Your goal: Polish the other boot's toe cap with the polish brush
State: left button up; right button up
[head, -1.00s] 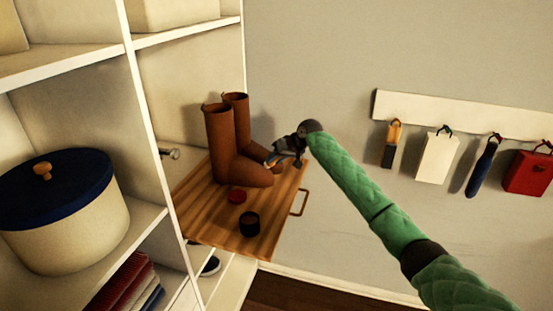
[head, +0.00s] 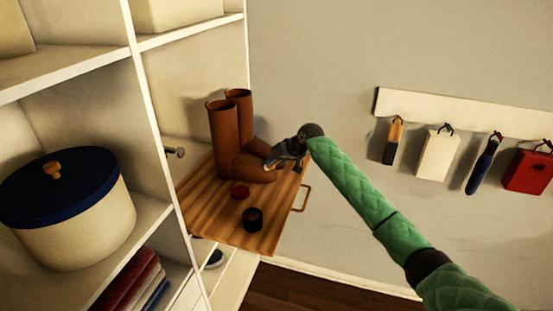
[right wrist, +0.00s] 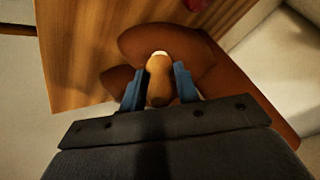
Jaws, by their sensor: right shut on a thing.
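Two brown boots stand side by side on a wooden board: the near boot (head: 223,135) and the far boot (head: 240,108). My right gripper (head: 277,161) is just right of their toes. In the right wrist view its blue fingers (right wrist: 159,88) are shut on the wooden polish brush (right wrist: 159,78). The brush's pale tip lies over a brown boot toe (right wrist: 190,50). I cannot tell whether it touches. The gripper partly hides the far boot's toe in the head view. My left gripper is not in view.
The wooden board (head: 215,224) has a metal handle and bears a red lid (head: 240,191) and a dark tin (head: 252,219). White shelving (head: 147,80) with a blue-lidded basket (head: 70,225) stands left. Several items hang from a wall rail (head: 470,115) at right.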

jog(key=shift+w+d+f, duration=0.1)
jog(key=shift+w, duration=0.4)
jog(key=shift+s+p, duration=0.5)
jog(key=shift+p, duration=0.4)
jog(key=shift+a, duration=0.2)
